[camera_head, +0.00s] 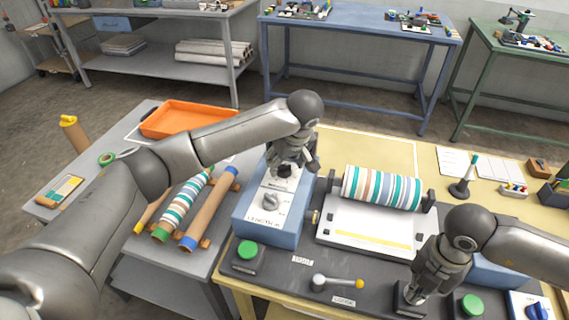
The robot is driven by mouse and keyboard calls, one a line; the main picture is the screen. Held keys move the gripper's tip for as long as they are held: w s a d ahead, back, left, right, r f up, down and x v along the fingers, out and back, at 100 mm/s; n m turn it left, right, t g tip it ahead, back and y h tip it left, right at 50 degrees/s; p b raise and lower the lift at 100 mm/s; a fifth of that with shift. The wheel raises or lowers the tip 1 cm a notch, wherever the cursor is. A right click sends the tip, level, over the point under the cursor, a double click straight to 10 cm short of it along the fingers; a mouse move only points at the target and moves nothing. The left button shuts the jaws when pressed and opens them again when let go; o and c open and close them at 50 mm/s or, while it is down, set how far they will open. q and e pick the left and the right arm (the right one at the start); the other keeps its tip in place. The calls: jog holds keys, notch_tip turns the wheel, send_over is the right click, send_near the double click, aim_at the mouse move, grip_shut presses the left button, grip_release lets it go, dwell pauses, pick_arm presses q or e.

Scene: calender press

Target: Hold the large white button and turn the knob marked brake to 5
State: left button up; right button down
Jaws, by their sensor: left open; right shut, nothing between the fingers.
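My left gripper (287,165) is open, pointing down over the far end of the blue console (255,228) with a white top. A dark knob (284,172) shows between or just below its fingers; I cannot read its marking. A grey knob (271,201) nearer the front sits by lettering that looks like "LENGTH". My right gripper (411,293) is shut with nothing between its fingers. It points down at a dark box (402,302) at the front edge; whether it touches is unclear. I see no white button; one on that box would be hidden by the gripper.
A striped roll (381,188) lies in the press right of the console. Green buttons (247,249) (472,304) stand at the front, with a lever (338,283) between them. A blue knob (537,311) is at the right corner. Rolls and an orange tray (185,118) are on the left.

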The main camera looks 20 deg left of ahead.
aim_at(284, 169)
pick_arm(q)
jog(key=shift+x, duration=1.05)
pick_arm(e)
jog(key=shift+s+f, duration=0.2)
jog(key=shift+s, duration=0.05)
pick_arm(q)
jog(key=c, duration=1)
